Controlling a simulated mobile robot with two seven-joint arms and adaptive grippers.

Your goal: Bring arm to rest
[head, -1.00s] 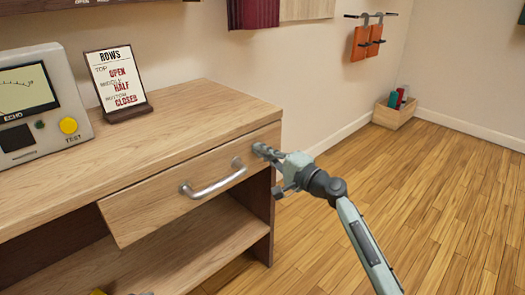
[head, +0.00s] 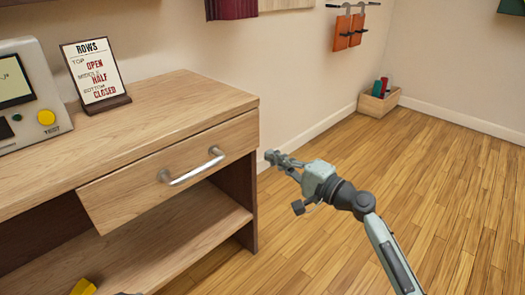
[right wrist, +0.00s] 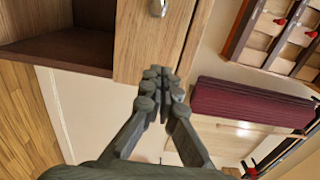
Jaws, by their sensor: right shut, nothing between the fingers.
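My right gripper (head: 272,158) is in the air just right of the wooden desk's front corner, apart from the drawer handle (head: 193,167). Its fingers are together with nothing between them. The right wrist view also shows the shut fingers (right wrist: 162,82), with the desk drawer front (right wrist: 150,45) beyond them. My right arm comes in from the lower right of the head view. The drawer (head: 170,175) looks about flush with the desk front.
On the desk top (head: 185,105) stand a sign (head: 95,75) and a meter box (head: 30,95) with a yellow button. A wooden bin (head: 378,102) stands by the far wall. Orange items (head: 348,30) hang above. The floor (head: 450,190) to the right is clear.

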